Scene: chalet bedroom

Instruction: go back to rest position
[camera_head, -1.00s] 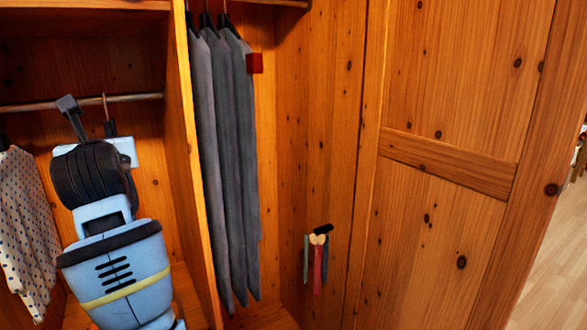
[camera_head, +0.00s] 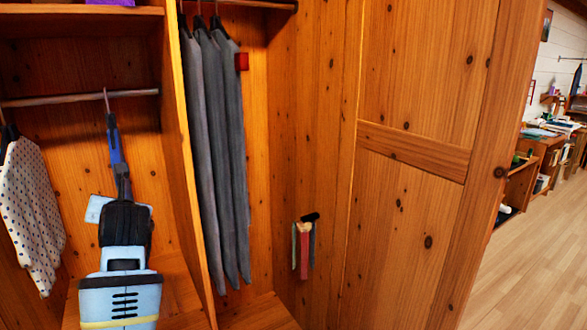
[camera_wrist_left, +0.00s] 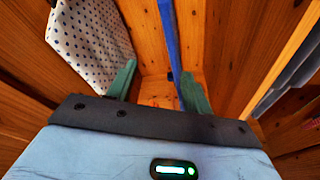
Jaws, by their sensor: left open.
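My left arm rises from the bottom left of the head view, in front of the left wardrobe compartment. Its fingertips are hidden there. In the left wrist view my left gripper (camera_wrist_left: 158,72) is open, its two green fingers apart. A narrow blue item (camera_wrist_left: 172,38) shows between and beyond the fingers; I cannot tell whether it touches them. In the head view a blue strip (camera_head: 115,148) shows above my wrist, below a thin hook on the rail (camera_head: 62,98). My right gripper is not in view.
A dotted shirt (camera_head: 30,210) hangs left of my arm. Grey garments (camera_head: 222,165) hang right of the wooden divider (camera_head: 188,175). Small hanging strips (camera_head: 304,250) are on the wooden panel. Open floor (camera_head: 535,265) lies at the right, before cluttered furniture (camera_head: 550,145).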

